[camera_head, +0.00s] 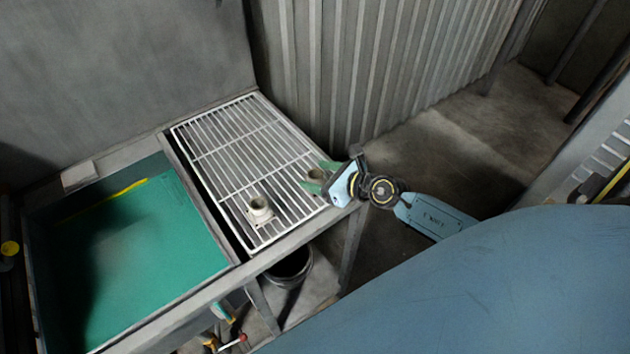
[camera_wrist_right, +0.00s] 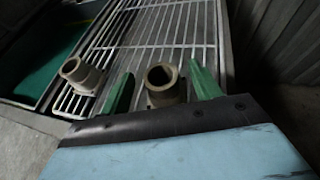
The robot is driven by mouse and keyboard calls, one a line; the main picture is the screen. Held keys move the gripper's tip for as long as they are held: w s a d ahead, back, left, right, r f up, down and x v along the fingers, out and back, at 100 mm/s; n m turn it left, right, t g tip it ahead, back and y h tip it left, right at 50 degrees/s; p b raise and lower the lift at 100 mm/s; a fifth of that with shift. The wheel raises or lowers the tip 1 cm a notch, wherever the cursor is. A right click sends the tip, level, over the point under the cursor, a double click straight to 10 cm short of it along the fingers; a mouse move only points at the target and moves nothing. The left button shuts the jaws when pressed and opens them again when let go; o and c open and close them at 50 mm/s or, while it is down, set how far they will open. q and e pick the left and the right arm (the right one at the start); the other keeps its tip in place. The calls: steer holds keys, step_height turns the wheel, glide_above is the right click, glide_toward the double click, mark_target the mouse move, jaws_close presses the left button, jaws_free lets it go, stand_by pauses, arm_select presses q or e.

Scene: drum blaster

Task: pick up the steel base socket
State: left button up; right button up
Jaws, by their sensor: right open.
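Two short hollow sockets stand on the white wire rack (camera_head: 215,128). One, a dull tan-grey socket (camera_head: 316,174), is near the rack's right edge; it also shows in the right wrist view (camera_wrist_right: 166,90). The other is a paler socket (camera_head: 260,210) with a wider foot, near the front; it also shows at left in the wrist view (camera_wrist_right: 82,76). I cannot tell for sure which is the steel base socket. My right gripper (camera_head: 319,177) is open, its green fingers on either side of the tan-grey socket; contact is not clear. My left gripper is out of view.
A green-floored tray (camera_head: 150,260) adjoins the rack on the left. A black bucket (camera_head: 291,266) stands below the table's front edge. A corrugated metal wall (camera_head: 370,70) rises behind the rack. The rack is clear behind the sockets.

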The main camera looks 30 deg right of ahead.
steer(key=shift+x, duration=0.8)
steer(key=shift+c, duration=0.4)
steer(key=c, duration=1.2)
steer(key=shift+d, duration=0.1)
jaws_close()
steer(key=shift+r, duration=0.15)
